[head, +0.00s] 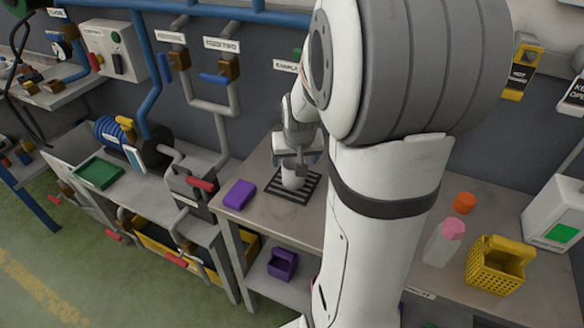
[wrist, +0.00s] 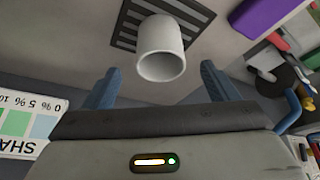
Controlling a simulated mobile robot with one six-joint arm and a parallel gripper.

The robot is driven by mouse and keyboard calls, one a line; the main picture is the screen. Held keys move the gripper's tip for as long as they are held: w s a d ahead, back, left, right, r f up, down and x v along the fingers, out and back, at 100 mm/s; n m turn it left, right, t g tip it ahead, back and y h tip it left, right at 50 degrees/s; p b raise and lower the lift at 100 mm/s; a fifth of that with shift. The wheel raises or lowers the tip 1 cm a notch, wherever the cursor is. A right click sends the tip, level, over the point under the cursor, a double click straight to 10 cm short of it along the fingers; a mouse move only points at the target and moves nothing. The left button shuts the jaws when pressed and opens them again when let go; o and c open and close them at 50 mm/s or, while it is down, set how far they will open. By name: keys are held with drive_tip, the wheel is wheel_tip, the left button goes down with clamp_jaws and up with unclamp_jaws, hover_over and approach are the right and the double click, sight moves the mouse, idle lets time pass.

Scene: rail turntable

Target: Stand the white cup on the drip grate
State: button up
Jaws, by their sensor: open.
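The white cup (wrist: 162,52) stands on the dark slotted drip grate (wrist: 126,34) in the wrist view, with its open mouth facing the camera. In the head view the cup (head: 292,178) shows just below my gripper (head: 296,158), on the drip grate (head: 283,190). In the wrist view my gripper (wrist: 158,88) is open, with one blue-grey finger on each side and the cup beyond and between them. The fingers look apart from the cup. Part of the grate is hidden behind the cup.
A purple block (head: 239,194) lies left of the grate on the bench. A yellow basket (head: 497,268), a pink-capped bottle (head: 445,243) and an orange cylinder (head: 464,203) stand at the right. Pipes and valves line the wall behind.

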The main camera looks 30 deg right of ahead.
drive_tip(key=s+a+r+n, duration=0.2)
drive_tip(key=s+a+r, duration=0.1)
drive_tip(key=s+a, duration=0.4)
drive_tip(key=s+a+r+n+g+y, duration=0.1)
drive_tip(key=s+a+r, duration=0.3)
drive_tip(key=s+a, duration=0.3)
drive_tip(key=s, duration=0.2)
drive_tip(key=shift+s+n+g, duration=0.3)
drive_tip(key=shift+s+n, duration=0.05)
drive_tip(key=shift+n, duration=0.05)
